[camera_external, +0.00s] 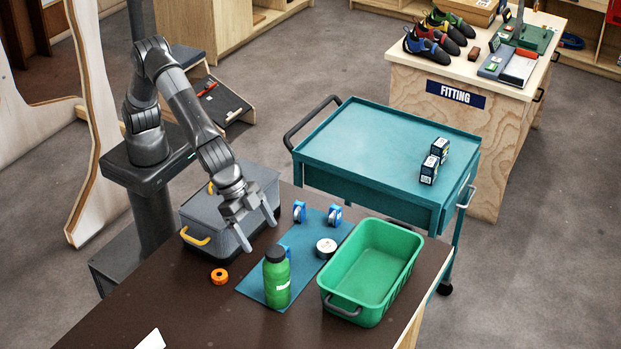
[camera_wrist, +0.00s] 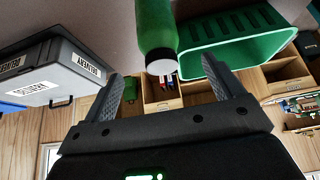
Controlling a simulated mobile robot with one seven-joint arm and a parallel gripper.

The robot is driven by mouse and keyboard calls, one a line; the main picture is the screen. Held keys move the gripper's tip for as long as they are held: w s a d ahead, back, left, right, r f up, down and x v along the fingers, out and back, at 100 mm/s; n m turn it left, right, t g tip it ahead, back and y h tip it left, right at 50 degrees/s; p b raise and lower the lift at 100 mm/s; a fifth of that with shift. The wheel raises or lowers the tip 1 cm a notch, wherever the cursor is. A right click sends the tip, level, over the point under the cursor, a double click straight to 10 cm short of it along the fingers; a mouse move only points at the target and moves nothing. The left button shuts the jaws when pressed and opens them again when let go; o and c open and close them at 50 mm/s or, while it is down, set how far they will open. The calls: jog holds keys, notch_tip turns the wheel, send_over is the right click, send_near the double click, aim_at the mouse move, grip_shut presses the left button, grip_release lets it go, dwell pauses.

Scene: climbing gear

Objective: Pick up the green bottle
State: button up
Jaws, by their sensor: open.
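The green bottle (camera_external: 277,284) stands upright, dark cap on top, on the blue mat (camera_external: 253,286) on the dark table. My gripper (camera_external: 260,236) is open and empty, its fingers apart, behind the bottle and beside the grey case. In the wrist view the green bottle (camera_wrist: 155,30) hangs cap-down from the top edge, beyond and roughly between the fingertips of my gripper (camera_wrist: 163,72). The fingers look clear of it. The bottle's base is cut off in that view.
A green bin (camera_external: 352,284) stands right of the bottle. The grey case (camera_external: 215,222) is at the left. Blue items (camera_external: 299,211), a white tape roll (camera_external: 326,247) and an orange roll (camera_external: 219,276) lie nearby. A teal cart (camera_external: 380,150) stands behind.

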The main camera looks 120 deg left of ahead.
aim_at(276, 264)
jog(key=x, duration=1)
jog(key=shift+w+d+f, duration=0.1)
jog(key=shift+f, duration=0.25)
jog(key=c, duration=1.6)
